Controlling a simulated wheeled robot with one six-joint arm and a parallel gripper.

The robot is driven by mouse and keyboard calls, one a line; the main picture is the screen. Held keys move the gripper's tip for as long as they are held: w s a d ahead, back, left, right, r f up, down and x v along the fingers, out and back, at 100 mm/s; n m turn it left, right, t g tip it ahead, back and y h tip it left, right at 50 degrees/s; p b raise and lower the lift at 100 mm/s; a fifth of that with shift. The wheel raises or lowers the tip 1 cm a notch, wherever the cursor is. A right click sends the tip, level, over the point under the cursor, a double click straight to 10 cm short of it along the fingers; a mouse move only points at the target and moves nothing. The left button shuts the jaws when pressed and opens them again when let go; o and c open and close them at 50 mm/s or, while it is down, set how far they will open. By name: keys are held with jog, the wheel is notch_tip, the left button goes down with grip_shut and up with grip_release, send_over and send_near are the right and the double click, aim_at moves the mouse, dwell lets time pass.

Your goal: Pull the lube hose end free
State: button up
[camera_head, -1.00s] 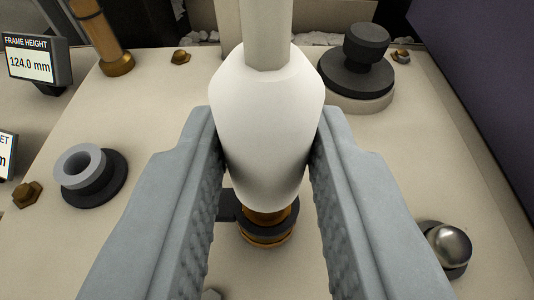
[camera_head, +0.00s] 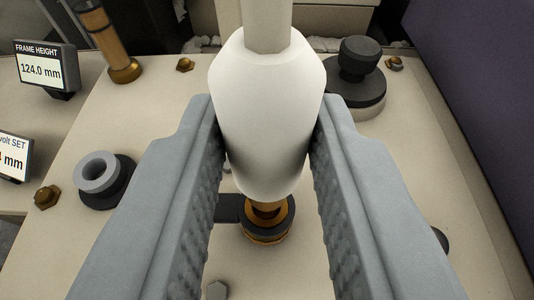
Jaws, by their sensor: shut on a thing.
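The lube hose end (camera_head: 268,125) is a thick white sleeve with a paler hose rising from its top. It stands in the middle of the view. My gripper (camera_head: 267,108) is shut on it, with one grey ribbed finger at each side. Below the sleeve is a brass fitting (camera_head: 267,230) with a dark collar, set on the beige plate. A brass neck shows between the sleeve's bottom and the collar. I cannot tell whether this neck still joins the two.
A grey-black ring port (camera_head: 100,177) and a brass bolt (camera_head: 47,196) sit at left. A black knob (camera_head: 358,75) stands at back right. A frame height display (camera_head: 45,68) and a brass post (camera_head: 107,40) stand at back left. A purple panel (camera_head: 480,100) borders the right.

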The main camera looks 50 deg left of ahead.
notch_tip(320, 180, up, 8)
jog(key=shift+f, duration=0.15)
dwell(1.0)
